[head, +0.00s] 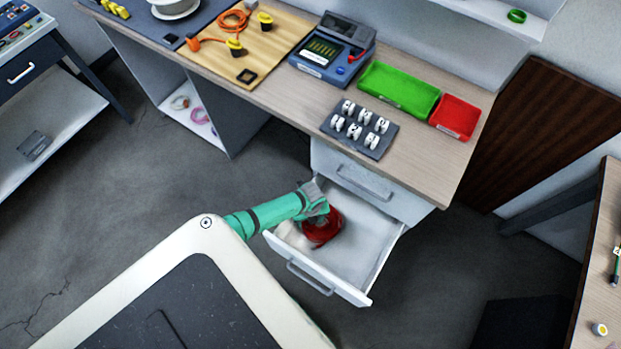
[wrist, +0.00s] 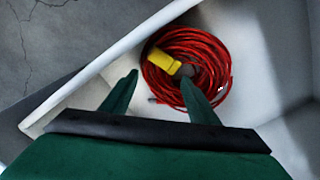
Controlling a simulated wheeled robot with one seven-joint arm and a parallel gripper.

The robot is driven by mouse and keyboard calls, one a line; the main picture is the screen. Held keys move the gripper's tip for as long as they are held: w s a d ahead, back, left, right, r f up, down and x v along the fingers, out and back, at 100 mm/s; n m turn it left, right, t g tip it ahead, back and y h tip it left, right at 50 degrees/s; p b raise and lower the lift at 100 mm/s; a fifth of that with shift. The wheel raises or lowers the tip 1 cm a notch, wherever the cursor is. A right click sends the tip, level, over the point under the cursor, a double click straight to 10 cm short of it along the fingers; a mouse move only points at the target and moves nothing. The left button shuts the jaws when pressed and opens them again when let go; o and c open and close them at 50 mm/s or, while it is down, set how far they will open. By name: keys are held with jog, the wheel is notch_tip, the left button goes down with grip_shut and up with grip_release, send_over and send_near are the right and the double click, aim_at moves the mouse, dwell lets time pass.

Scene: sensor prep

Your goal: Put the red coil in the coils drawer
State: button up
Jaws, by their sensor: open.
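The red coil (head: 322,228) lies inside the open lower drawer (head: 358,262) of the desk, towards the drawer's left side. In the wrist view the red coil (wrist: 187,68) rests on the drawer floor, with a yellow tag and a dark piece at its middle. My gripper (head: 322,208) is over the drawer at the coil. In the wrist view its two green fingers (wrist: 158,90) are apart and empty, the right one overlapping the coil's lower edge in the picture. A pale item beside the coil in the head view is partly hidden. I cannot read any drawer label.
The closed upper drawer (head: 364,180) sits above the open one. On the desktop are a green tray (head: 398,90), a red tray (head: 455,116), a dark rack (head: 360,130) of white parts and a blue device (head: 333,50). The drawer's right part is clear.

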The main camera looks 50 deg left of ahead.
notch_tip(320, 180, up, 4)
jog(key=shift+r, duration=0.2)
jog(key=shift+s+r, duration=0.1)
jog(key=shift+r, duration=0.6)
jog(key=shift+d, duration=0.1)
